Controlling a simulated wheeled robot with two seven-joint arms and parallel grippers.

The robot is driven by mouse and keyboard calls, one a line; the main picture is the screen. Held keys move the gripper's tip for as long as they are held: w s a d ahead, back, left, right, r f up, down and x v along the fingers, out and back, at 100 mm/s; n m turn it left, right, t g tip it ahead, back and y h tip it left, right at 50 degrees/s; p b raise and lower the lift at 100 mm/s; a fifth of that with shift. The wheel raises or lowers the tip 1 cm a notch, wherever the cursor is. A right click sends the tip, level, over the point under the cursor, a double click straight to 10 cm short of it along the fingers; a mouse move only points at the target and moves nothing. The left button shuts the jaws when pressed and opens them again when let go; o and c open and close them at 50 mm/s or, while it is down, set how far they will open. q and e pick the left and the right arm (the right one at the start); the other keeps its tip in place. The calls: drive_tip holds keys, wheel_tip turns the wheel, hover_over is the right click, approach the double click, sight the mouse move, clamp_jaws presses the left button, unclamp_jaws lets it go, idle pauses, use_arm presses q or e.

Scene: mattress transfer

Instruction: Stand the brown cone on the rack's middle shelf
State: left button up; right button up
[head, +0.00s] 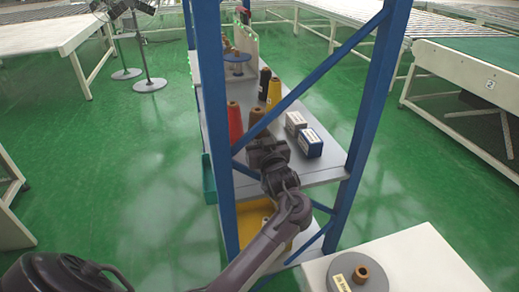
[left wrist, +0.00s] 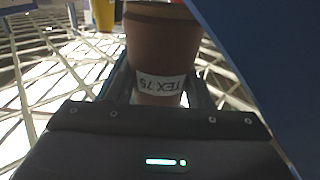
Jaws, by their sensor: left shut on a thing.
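The brown cone (head: 257,117) is above the rack's middle shelf (head: 322,172), at its near side. My left gripper (head: 263,140) is shut on it and reaches in between the blue posts. In the left wrist view the brown cone (left wrist: 160,55) stands between the fingers of the left gripper (left wrist: 158,90), with a white "TEX 75" label low on it. Whether its base touches the shelf is hidden by the gripper. My right gripper is not in view.
A red cone (head: 235,122) stands left of the brown cone; a yellow cone (head: 274,93) and black cone (head: 265,80) stand behind. A white box (head: 295,122) and blue box (head: 309,143) are to the right. A blue diagonal brace (head: 325,73) crosses the near side.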

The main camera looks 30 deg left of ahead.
use_arm(q)
drive_tip(key=shift+f, duration=2)
drive_tip(key=shift+f, duration=0.15)
drive_tip(key=o, duration=1.1)
drive_tip(key=shift+o, duration=0.2)
drive_tip(key=b+v, duration=0.1)
drive_tip(key=v, duration=1.1)
drive_tip(key=shift+r, duration=0.2)
